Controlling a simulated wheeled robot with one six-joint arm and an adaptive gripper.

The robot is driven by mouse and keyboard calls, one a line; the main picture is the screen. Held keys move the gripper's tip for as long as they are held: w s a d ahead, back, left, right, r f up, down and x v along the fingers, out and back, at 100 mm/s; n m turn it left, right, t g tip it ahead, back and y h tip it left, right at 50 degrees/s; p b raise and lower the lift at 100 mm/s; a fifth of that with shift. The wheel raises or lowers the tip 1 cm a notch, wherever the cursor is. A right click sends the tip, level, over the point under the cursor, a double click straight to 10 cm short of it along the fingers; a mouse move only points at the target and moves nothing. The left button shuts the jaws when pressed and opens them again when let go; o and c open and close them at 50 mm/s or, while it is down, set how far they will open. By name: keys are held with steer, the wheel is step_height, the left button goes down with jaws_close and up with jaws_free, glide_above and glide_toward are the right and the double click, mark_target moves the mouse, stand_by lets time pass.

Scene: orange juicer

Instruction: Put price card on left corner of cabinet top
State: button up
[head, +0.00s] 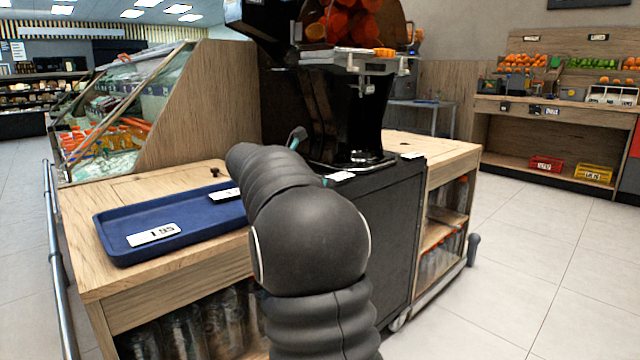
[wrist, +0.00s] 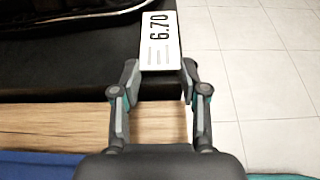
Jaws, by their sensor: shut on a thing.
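My gripper (wrist: 160,78) is shut on a white price card (wrist: 160,42) marked 6.70, held by its near end between the fingertips. The card lies flat over, or just above, the right edge of a black cabinet top (wrist: 60,72) in the wrist view; I cannot tell whether it touches. In the head view a white card (head: 341,176), seemingly this one, shows at the near edge of the black cabinet (head: 400,205), below the juicer. My arm hides most of my gripper there. A wooden cabinet top (head: 85,195) adjoins on the left.
A blue tray (head: 108,226) with price cards (head: 153,234) lies on the wooden top. The black juicer (head: 345,110) stands on the black cabinet. Another white card (head: 412,155) lies at its right corner. Bottles (head: 215,325) fill the shelf below. Floor at right is clear.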

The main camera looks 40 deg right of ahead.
steer(key=shift+f, duration=0.35)
